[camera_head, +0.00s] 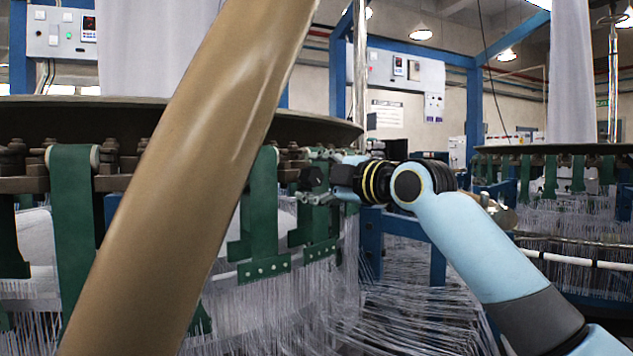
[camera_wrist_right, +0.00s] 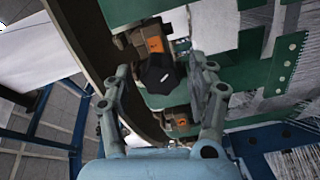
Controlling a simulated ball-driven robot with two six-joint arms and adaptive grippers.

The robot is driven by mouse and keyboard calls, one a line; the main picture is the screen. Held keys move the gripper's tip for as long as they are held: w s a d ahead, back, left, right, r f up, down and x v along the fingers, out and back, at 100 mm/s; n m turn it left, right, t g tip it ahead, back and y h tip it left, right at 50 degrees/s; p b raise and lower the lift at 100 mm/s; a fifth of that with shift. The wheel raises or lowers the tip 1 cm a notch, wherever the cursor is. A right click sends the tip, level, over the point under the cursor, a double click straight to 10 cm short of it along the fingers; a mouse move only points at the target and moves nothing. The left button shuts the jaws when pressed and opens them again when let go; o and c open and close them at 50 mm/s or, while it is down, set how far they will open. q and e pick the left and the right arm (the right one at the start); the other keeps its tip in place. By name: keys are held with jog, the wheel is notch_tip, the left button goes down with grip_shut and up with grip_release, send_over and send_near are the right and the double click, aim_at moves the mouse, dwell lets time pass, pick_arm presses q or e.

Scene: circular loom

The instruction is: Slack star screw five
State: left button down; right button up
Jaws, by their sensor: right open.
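A black star-shaped screw (camera_wrist_right: 158,74) sits on the loom's rim beside a green bracket plate; it also shows in the head view (camera_head: 312,179). No number on it can be read. My right gripper (camera_head: 318,177) reaches in from the right at the rim, and its jaws are open. In the wrist view the two fingers of my right gripper (camera_wrist_right: 162,82) stand to either side of the screw, with gaps visible. I cannot tell how deep the fingertips reach along it. My left gripper is not in view.
A broad tan slanting pole (camera_head: 190,180) crosses the head view and hides part of the loom. Green brackets (camera_head: 73,200) hang from the rim (camera_head: 60,118), with white threads (camera_head: 290,310) below. A second loom (camera_head: 560,150) stands at the right.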

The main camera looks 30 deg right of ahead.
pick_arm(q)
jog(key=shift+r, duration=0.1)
pick_arm(e)
jog(key=shift+s, duration=0.1)
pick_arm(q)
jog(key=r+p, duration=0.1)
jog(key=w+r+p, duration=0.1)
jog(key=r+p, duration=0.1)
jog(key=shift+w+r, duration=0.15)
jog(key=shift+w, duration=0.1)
pick_arm(e)
jog(key=v, duration=0.6)
jog(key=shift+s, duration=0.4)
jog(key=shift+d+f, duration=0.1)
jog(key=shift+c, duration=0.4)
dwell(0.5)
